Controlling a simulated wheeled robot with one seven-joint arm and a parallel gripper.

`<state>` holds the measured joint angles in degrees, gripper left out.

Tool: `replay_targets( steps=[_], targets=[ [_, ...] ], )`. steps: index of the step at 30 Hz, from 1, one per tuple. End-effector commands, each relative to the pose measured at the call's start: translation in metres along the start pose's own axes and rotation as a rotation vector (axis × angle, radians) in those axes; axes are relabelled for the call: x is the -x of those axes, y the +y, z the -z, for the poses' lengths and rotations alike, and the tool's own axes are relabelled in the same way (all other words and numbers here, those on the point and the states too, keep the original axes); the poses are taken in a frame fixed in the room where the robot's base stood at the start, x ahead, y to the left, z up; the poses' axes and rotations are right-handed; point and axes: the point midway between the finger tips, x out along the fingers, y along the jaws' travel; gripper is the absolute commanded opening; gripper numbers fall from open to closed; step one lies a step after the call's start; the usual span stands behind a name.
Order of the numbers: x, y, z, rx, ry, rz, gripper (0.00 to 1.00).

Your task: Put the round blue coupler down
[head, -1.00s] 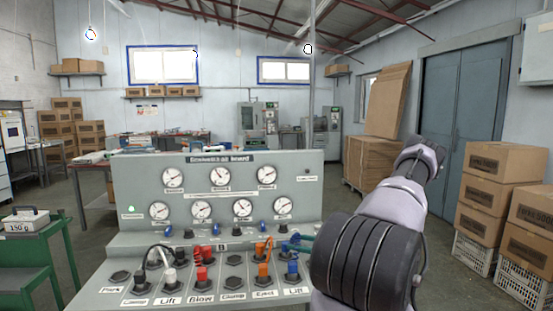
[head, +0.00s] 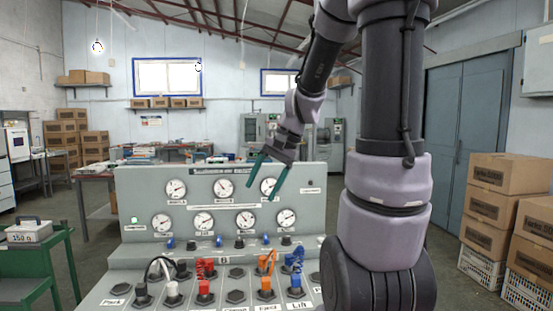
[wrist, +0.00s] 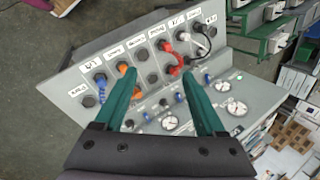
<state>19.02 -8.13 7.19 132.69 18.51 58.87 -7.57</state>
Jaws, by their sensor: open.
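Blue couplers with a coiled blue hose stand at the right of the console's socket rows; the front blue coupler (head: 296,281) is at the socket labelled Lift. Blue also shows at the left in the wrist view (wrist: 100,80). I cannot make out which blue piece is the round one. My gripper (head: 263,190) is open, with green fingers pointing down in front of the gauge panel, above the sockets. In the wrist view, nothing sits between the fingers of my gripper (wrist: 158,78).
The grey console (head: 142,190) carries several gauges. Red couplers (head: 204,288) and orange couplers (head: 266,283) stand beside the blue ones, with hoses looping up. A green cart (head: 40,262) stands at the left; cardboard boxes (head: 497,208) are stacked at the right.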

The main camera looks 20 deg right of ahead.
Motion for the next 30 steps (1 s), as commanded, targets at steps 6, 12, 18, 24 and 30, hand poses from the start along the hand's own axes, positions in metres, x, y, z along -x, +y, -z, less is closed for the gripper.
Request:
replay_targets(
  steps=[6, 12, 18, 24, 30],
  targets=[
    [0.058, 0.003, -0.062, 0.250, 0.208, -0.022, 0.72],
    [0.091, 0.016, -0.096, 0.397, 0.349, -0.002, 0.72],
    [0.103, 0.023, -0.106, 0.447, 0.402, 0.011, 0.72],
    [0.103, 0.024, -0.106, 0.449, 0.404, 0.011, 0.72],
    [0.103, 0.023, -0.106, 0.448, 0.404, 0.011, 0.72]
  ],
)
